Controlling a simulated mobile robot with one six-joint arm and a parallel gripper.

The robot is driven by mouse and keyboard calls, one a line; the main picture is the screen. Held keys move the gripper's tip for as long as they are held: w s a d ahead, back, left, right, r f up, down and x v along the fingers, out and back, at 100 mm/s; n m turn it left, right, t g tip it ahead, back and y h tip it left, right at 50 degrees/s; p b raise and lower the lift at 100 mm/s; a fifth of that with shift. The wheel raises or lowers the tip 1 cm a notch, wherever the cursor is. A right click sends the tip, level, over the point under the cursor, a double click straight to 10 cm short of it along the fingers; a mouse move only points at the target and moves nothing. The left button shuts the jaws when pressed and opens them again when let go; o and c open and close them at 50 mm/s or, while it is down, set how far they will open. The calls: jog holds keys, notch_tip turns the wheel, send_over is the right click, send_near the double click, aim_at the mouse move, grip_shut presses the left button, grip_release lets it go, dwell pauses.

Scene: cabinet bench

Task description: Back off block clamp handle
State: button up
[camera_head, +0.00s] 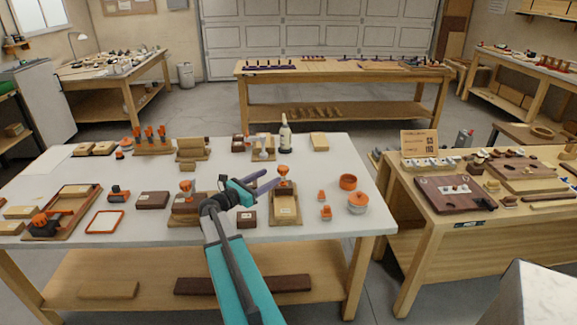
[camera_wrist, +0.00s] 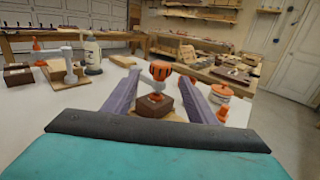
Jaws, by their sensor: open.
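The block clamp has an orange knobbed handle (camera_wrist: 159,70) on a pale screw, above a dark brown block (camera_wrist: 152,106). In the head view an orange handle (camera_head: 283,170) stands over a light wooden fixture (camera_head: 286,211) near the front of the white table. My gripper (camera_head: 274,180) is open, its two purple fingers pointing toward the handle. In the wrist view the handle appears between the fingers of my gripper (camera_wrist: 162,80), with space on both sides. I cannot tell how far ahead of the fingertips it is. The fingers hide parts of the fixture's sides.
A similar orange-handled clamp (camera_head: 186,186) stands left of my gripper. An orange-lidded jar (camera_head: 358,204) and an orange cup (camera_head: 348,182) are to the right. A white bottle (camera_head: 285,135) stands behind. Bare table lies between the bottle and the cup.

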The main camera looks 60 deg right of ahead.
jog(key=p+x, duration=0.3)
jog(key=x, duration=0.9)
jog(key=shift+p, duration=0.4)
